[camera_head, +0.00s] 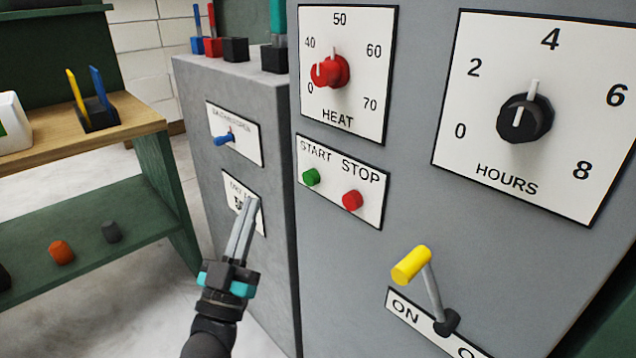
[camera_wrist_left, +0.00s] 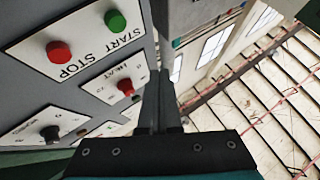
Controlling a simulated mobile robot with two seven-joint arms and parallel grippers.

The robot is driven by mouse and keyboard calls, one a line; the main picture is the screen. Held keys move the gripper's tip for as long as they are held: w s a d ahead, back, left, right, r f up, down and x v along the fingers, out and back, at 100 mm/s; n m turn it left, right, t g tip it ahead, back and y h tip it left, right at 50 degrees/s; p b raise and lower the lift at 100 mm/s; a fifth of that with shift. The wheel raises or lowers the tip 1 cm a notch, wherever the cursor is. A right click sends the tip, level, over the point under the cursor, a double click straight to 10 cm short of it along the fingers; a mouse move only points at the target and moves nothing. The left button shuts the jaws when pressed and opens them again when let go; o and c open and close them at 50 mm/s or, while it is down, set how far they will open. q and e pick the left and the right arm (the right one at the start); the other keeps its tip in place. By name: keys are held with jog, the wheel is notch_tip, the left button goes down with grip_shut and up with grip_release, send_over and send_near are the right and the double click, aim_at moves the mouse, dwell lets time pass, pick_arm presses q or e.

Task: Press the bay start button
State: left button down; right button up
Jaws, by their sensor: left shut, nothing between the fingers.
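The green START button (camera_head: 311,177) sits beside the red STOP button (camera_head: 352,200) on a white plate (camera_head: 330,160) on the tall grey cabinet. In the left wrist view the green button (camera_wrist_left: 116,20) and red button (camera_wrist_left: 60,52) show upside down, up and left of the fingers. My left gripper (camera_head: 248,203) is shut and empty, pointing up and forward, left of and lower than the green button in the head view. It is apart from the button there. Its fingers (camera_wrist_left: 160,85) also show in the wrist view. My right gripper is not in view.
The cabinet also has a red HEAT knob (camera_head: 330,71), a black HOURS knob (camera_head: 525,117) and a yellow-handled lever (camera_head: 411,265). A lower grey box has a blue switch (camera_head: 224,138) and a plate (camera_head: 231,189) partly hidden by my gripper. A green-legged table (camera_head: 150,124) stands left.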

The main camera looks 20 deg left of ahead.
aim_at(311, 177)
pick_arm(q)
jog(key=shift+s, duration=0.1)
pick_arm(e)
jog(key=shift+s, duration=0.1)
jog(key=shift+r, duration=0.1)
pick_arm(q)
jog(key=w+d+b, duration=0.2)
jog(key=w+d, duration=0.1)
jog(key=w, duration=0.5)
jog(key=shift+w+d, duration=0.15)
jog(key=shift+d, duration=0.05)
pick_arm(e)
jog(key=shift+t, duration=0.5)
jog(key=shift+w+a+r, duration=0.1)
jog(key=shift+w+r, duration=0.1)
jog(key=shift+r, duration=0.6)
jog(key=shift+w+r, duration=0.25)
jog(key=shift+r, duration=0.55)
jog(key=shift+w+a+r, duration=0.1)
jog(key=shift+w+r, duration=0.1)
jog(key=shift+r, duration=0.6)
pick_arm(q)
jog(key=shift+w, duration=0.1)
jog(key=shift+w+d, duration=0.15)
jog(key=shift+w, duration=0.1)
